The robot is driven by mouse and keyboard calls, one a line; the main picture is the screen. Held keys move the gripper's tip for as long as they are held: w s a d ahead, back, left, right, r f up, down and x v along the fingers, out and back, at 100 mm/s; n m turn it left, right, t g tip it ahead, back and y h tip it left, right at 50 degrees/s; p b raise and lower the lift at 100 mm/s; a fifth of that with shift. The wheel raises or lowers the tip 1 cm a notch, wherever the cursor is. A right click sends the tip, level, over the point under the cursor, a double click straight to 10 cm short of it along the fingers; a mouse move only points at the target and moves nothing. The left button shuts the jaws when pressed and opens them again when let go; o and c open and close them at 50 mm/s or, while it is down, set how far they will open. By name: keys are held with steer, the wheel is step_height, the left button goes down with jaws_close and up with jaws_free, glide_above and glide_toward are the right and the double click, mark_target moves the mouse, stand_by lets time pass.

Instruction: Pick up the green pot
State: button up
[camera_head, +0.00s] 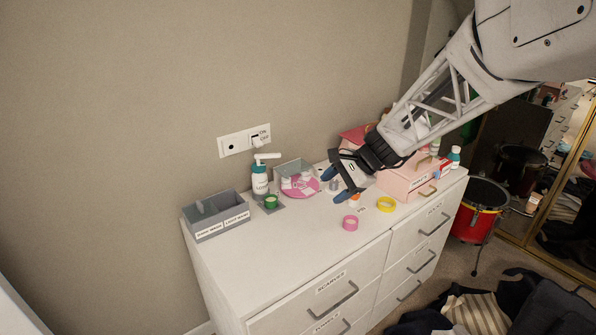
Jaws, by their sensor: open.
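A small round green pot (271,202) stands on top of the white dresser (300,240), on or against a dark grey base in front of the soap pump bottle. My gripper (337,183) comes in from the upper right and points down and left over the dresser top. Its blue-tipped fingers are apart with nothing held between them. It is to the right of the green pot, clear of it, with the pink round dish between them in the picture.
A lotion pump bottle (260,178) stands just behind the pot. A grey labelled tray (216,216) is left, and a pink dish (301,187) with small items is right. Pink (350,223) and yellow (386,204) rings lie near the front. A pink box (408,180) stands right.

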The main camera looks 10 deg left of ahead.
steer(key=w+a+f+m+y, duration=0.2)
steer(key=w+a+f+m, duration=0.1)
steer(key=w+a+f, duration=0.3)
steer(key=w+a+f+m+y, duration=0.1)
steer(key=w+a+f+m, duration=0.2)
steer(key=w, duration=0.5)
steer(key=m+t+y, duration=0.2)
steer(key=m, duration=0.2)
glide_toward(271, 199)
steer(key=shift+s+a+r, duration=0.15)
steer(key=shift+s+a, duration=0.45)
steer(key=shift+a, duration=0.05)
steer(key=shift+a, duration=0.1)
steer(key=shift+x, duration=1.2)
steer(key=shift+a, duration=0.1)
steer(key=shift+s+x, duration=0.2)
steer(key=shift+x, duration=2.3)
steer(key=shift+a+r, duration=0.1)
steer(key=shift+c, duration=0.2)
